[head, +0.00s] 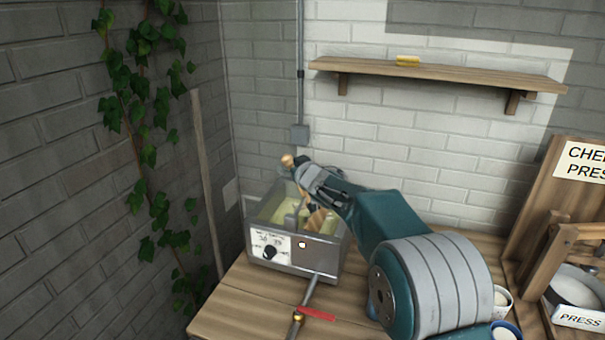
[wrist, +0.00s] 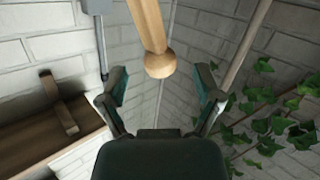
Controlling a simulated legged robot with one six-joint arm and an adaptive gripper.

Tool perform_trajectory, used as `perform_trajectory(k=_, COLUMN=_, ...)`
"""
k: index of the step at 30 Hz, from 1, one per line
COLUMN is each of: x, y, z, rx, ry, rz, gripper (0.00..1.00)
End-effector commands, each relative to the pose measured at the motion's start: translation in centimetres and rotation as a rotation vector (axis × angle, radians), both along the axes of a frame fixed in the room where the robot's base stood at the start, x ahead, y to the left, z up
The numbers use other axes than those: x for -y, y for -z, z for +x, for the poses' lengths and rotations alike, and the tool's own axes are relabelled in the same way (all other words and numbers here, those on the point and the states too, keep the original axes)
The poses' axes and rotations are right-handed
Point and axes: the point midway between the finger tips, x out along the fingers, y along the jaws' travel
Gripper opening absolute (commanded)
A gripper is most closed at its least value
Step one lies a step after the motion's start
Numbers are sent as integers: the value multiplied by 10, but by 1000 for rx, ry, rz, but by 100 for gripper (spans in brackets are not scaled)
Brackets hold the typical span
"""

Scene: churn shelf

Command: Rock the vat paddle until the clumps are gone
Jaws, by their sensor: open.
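The grey metal vat (head: 315,258) stands on the wooden bench and holds pale yellow-green contents (head: 268,212). Its front has a white dial panel with a black knob (head: 269,252). I cannot make out separate clumps. The wooden paddle handle (head: 288,160) rises above the vat, its round end up. The wrist view shows the handle (wrist: 149,25) and its knob between and slightly beyond the fingertips. My gripper (wrist: 160,78) is open, with a gap on each side of the knob. In the head view my gripper (head: 311,175) is above the vat and hides part of the paddle.
A pipe with a red lever (head: 318,314) sticks out in front of the vat. At right stand a wooden press (head: 540,230) and a white tub (head: 577,290). Ivy (head: 150,130) hangs at left.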

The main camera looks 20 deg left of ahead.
Motion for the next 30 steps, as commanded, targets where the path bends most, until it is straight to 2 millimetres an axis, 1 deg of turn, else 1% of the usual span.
perform_trajectory(k=1, x=6, y=-2, z=-6, rx=-1, ry=0, rz=1, gripper=83)
perform_trajectory(k=9, x=32, y=-9, z=-39, rx=0, ry=1, rz=0, gripper=83)
perform_trajectory(k=15, x=47, y=-12, z=-58, rx=-2, ry=-1, rz=-1, gripper=83)
perform_trajectory(k=21, x=51, y=-12, z=-64, rx=-1, ry=-1, rz=-2, gripper=83)
perform_trajectory(k=28, x=51, y=-12, z=-64, rx=-2, ry=0, rz=-1, gripper=82)
perform_trajectory(k=30, x=48, y=-14, z=-64, rx=-13, ry=2, rz=27, gripper=82)
